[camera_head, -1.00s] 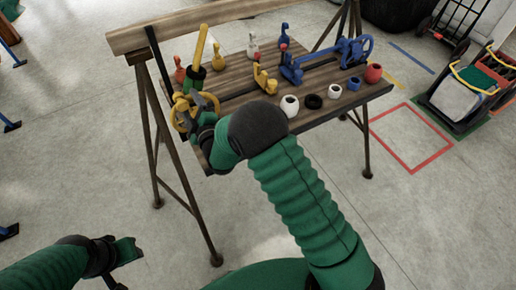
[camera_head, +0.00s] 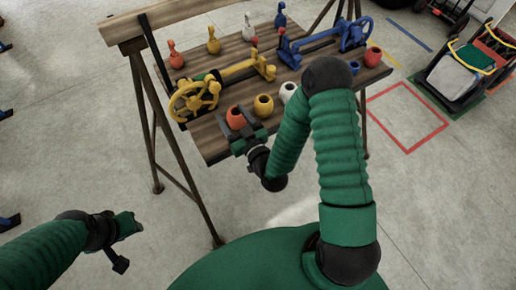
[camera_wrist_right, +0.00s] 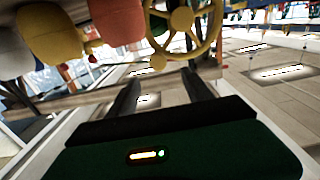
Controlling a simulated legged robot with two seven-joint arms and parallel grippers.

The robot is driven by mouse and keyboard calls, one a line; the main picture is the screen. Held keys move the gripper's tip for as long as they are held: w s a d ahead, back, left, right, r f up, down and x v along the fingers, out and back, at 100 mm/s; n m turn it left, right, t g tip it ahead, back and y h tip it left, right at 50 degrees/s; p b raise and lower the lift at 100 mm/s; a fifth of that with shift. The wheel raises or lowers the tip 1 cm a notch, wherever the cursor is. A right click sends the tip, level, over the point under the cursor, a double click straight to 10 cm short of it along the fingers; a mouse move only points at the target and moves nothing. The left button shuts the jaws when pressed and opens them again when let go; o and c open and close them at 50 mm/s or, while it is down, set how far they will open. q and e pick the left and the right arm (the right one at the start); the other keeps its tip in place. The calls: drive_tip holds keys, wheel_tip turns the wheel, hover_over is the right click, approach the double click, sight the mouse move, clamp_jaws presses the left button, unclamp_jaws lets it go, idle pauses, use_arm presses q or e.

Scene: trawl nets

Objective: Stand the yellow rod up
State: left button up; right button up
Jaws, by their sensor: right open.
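The yellow rod (camera_head: 238,69) lies nearly flat along the wooden bench. It runs from the yellow handwheel (camera_head: 194,97), past a dark green and black part, to a yellow bracket (camera_head: 265,66). The wheel also shows at the top of the right wrist view (camera_wrist_right: 181,19). My right gripper (camera_head: 238,124) is open and empty at the bench's front edge, close to the red-orange pot (camera_head: 236,116) and apart from the rod. Its two dark fingers show in the right wrist view (camera_wrist_right: 163,88). My left gripper (camera_head: 124,240) is low at the left, away from the bench; its jaws are unclear.
Yellow (camera_head: 263,104) and white (camera_head: 288,91) pots stand along the bench's front, partly near my right arm. A blue wheel mechanism (camera_head: 352,36) is at the right. Several pin-like figures stand at the back. Bare wood (camera_head: 207,138) shows at the front left corner.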

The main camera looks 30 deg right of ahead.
drive_tip(key=s+d+g+p, duration=0.1)
drive_tip(key=s+g+p, duration=0.2)
drive_tip(key=s+g, duration=1)
drive_tip(key=shift+s+d+r+g+h, duration=0.2)
drive_tip(key=shift+s+r+g+h, duration=0.1)
drive_tip(key=shift+s, duration=0.55)
